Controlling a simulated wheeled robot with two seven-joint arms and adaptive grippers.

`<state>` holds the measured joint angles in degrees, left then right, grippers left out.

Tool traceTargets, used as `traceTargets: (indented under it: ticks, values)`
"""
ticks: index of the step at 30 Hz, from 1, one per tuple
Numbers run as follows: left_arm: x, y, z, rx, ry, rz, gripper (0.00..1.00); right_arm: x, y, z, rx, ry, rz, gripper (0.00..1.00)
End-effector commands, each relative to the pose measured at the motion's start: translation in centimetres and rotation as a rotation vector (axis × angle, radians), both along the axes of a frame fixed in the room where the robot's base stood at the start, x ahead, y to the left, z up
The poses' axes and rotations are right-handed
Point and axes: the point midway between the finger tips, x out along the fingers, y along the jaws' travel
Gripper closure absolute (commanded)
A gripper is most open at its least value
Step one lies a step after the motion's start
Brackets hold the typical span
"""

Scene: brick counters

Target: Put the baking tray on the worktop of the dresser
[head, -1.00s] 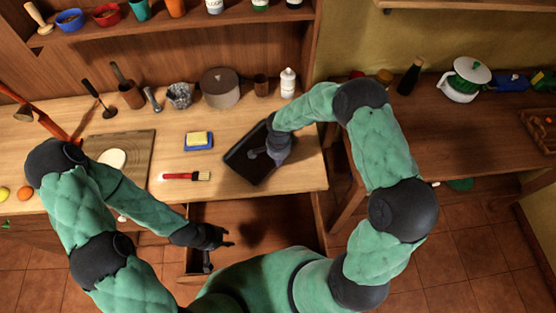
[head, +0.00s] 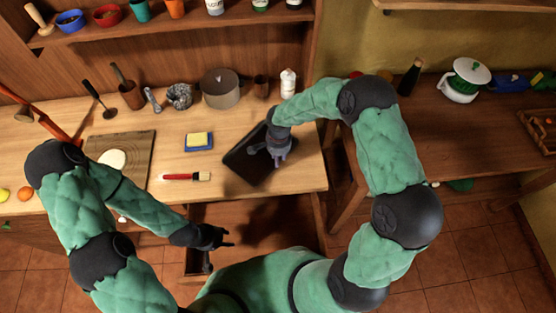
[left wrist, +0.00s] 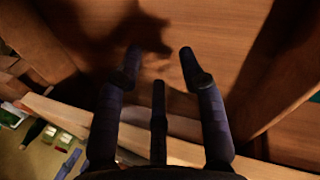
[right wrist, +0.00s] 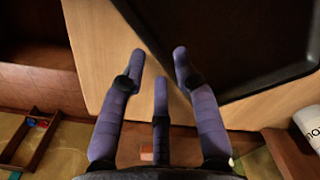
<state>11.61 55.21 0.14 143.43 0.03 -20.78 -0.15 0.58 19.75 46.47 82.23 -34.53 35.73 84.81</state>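The black baking tray (head: 248,160) lies on the light wooden worktop (head: 229,187) of the dresser, turned at an angle near the worktop's front right. It also shows in the right wrist view (right wrist: 235,40). My right gripper (head: 281,160) is over the tray's right part in the head view; its fingers are spread and hold nothing. In the right wrist view its fingertips (right wrist: 160,55) are beside the tray's edge. My left gripper (head: 228,240) is in front of the worktop, over the open drawer (head: 240,221). Its fingers (left wrist: 160,55) are apart and empty.
A red brush (head: 186,177), a sponge on a blue dish (head: 199,141) and a cutting board (head: 137,149) lie left of the tray. A pot (head: 220,90), a wooden cup (head: 261,86) and a white bottle (head: 288,83) stand behind it. The drawer juts out in front.

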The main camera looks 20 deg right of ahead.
Motion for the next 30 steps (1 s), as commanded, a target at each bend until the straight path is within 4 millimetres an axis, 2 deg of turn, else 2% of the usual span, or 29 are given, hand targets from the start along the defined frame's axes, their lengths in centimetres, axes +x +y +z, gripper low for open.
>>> traceTargets:
  ticks: [1, 6, 12, 18, 30]
  values:
    - [0.0, 0.0, 0.1, 0.000, 0.000, 0.000, 0.60, 0.1, -0.1, 1.3, -0.001, -0.004, 0.001, 0.69]
    - [0.0, 0.0, 0.3, 0.000, 0.000, 0.000, 0.60, 0.1, -0.1, 4.8, 0.000, -0.004, 0.000, 0.69]
    - [0.0, 0.0, 0.4, 0.000, 0.000, 0.000, 0.60, -0.1, -0.1, 7.7, 0.000, -0.001, 0.001, 0.69]
    - [0.0, 0.0, 0.4, 0.000, 0.000, 0.000, 0.60, -0.1, -0.1, 9.0, -0.001, -0.001, 0.001, 0.69]
    - [0.0, 0.0, 0.4, 0.000, 0.000, 0.000, 0.60, -0.1, -0.1, 9.1, -0.001, 0.001, 0.001, 0.69]
